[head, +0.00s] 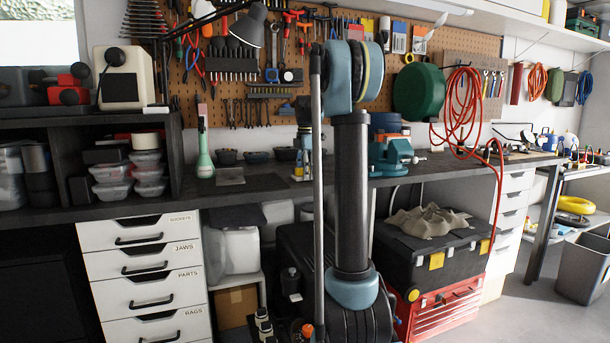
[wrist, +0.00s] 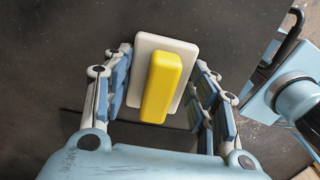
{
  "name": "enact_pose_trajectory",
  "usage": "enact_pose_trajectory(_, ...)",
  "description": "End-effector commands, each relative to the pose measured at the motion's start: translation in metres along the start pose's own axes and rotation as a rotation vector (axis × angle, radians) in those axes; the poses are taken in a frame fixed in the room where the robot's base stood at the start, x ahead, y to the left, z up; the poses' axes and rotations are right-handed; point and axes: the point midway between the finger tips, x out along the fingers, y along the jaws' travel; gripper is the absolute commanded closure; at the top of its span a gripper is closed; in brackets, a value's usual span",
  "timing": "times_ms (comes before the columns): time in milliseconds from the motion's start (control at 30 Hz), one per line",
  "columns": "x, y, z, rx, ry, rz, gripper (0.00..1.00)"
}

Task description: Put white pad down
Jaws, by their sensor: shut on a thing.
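The white pad (wrist: 144,56) is a flat rounded rectangle with a raised yellow bar (wrist: 161,88) along its middle, seen in the wrist view. My gripper (wrist: 160,82) has its two blue-padded fingers on either side of the pad and is shut on it. The dark worktop lies beneath; whether the pad touches it I cannot tell. In the head view my gripper (head: 301,168) is small and partly hidden beside my arm, low over the bench, and the pad is hard to make out there.
A grey plate (head: 230,176) and a green-and-white bottle (head: 204,150) stand left of my gripper on the bench (head: 260,187). Small dark bowls (head: 256,157) are behind. A teal vise (head: 391,153) stands to the right. Some dark worktop around the plate is bare.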

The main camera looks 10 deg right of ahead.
Motion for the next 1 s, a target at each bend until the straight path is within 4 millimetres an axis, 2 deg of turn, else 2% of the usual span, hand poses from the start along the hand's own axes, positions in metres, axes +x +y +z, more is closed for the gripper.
enact_pose_trajectory(267, 0.001, 0.0, 0.0, 0.0, 0.0, 0.0, 0.66)
enact_pose_trajectory(300, 0.002, 0.0, 0.0, 0.0, 0.0, 0.0, 0.45)
enact_pose_trajectory(400, 0.002, 0.0, 0.0, 0.0, 0.0, 0.0, 0.27)
enact_pose_trajectory(767, 0.0, 0.0, -0.001, -0.001, 0.0, 0.0, 0.27)
enact_pose_trajectory(867, -0.005, 0.0, -0.001, -0.001, 0.0, 0.0, 0.27)
enact_pose_trajectory(1000, -0.024, 0.0, -0.001, -0.001, 0.0, 0.0, 0.27)
